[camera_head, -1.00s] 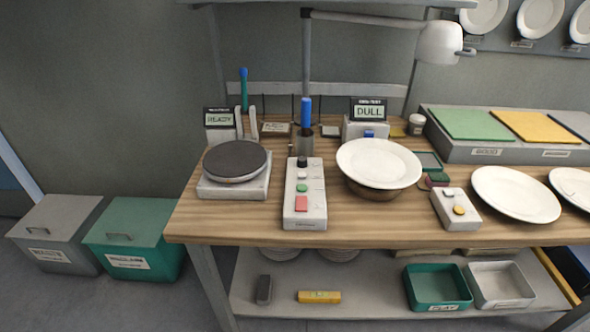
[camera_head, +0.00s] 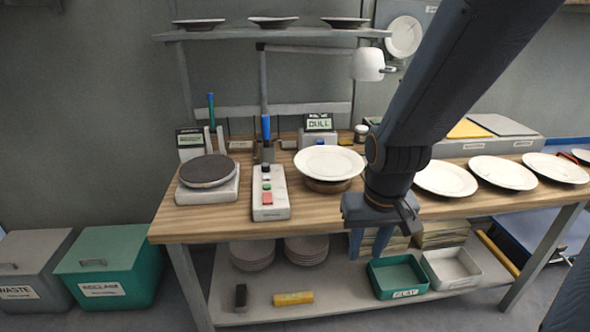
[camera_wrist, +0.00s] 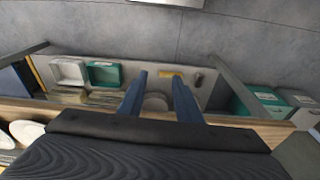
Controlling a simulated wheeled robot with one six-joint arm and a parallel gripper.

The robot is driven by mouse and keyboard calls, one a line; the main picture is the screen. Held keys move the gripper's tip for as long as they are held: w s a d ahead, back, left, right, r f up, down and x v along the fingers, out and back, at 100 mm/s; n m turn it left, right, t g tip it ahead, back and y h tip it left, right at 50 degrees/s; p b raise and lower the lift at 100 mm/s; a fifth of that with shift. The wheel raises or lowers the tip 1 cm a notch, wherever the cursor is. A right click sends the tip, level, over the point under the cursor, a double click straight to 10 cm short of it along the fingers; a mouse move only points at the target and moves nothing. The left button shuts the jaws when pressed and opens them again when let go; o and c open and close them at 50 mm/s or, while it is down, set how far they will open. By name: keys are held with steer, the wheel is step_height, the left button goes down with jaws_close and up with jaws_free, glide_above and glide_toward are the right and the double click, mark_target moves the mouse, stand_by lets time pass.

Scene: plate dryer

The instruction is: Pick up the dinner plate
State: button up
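A white plate (camera_head: 330,162) rests on a round brown stand (camera_head: 327,185) on the wooden bench. More white plates, a near one (camera_head: 445,178), a middle one (camera_head: 503,172) and a farther one (camera_head: 556,168), lie in a row to its right. I cannot tell which is the dinner plate. My gripper (camera_head: 368,246) points down in front of the bench's front edge, right of the plate on the stand. Its blue fingers are apart with nothing between them, as the wrist view (camera_wrist: 160,92) also shows. A white plate (camera_wrist: 28,132) shows at left there.
A hot-plate-like device (camera_head: 207,190) and a button box (camera_head: 270,204) stand left on the bench. The lower shelf (camera_head: 340,290) holds stacked plates (camera_head: 252,255), a green tray (camera_head: 397,277) and a white tray (camera_head: 451,268). Bins (camera_head: 108,265) stand at left. A lamp (camera_head: 367,66) overhangs the bench.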

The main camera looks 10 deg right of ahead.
steer(key=w+d+f+m+t+b, duration=0.1)
steer(key=w+f+m+t, duration=0.15)
steer(key=w, duration=0.45)
steer(key=w+d+f+m+t+b, duration=0.1)
steer(key=w+m+t+b, duration=0.1)
steer(key=w+m, duration=0.35)
steer(key=m+t+y+b, duration=0.2)
steer(key=m+t, duration=0.4)
steer(key=m, duration=0.1)
glide_toward(332, 180)
steer(key=f, duration=0.1)
steer(key=w+f, duration=0.2)
steer(key=shift+a+f, duration=0.1)
steer(key=shift+f, duration=0.2)
steer(key=w+m, duration=0.1)
steer(key=w+a+t+y, duration=0.1)
steer(key=w, duration=0.1)
steer(key=shift+m, duration=0.4)
steer(key=shift+d+r+p+x, duration=0.15)
steer(key=shift+p+x, duration=0.2)
steer(key=shift+x, duration=1.05)
steer(key=shift+d+r+p+x, duration=0.1)
steer(key=shift+p+x, duration=0.25)
steer(key=shift+x, duration=1.05)
steer(key=shift+w, duration=0.2)
jaws_close()
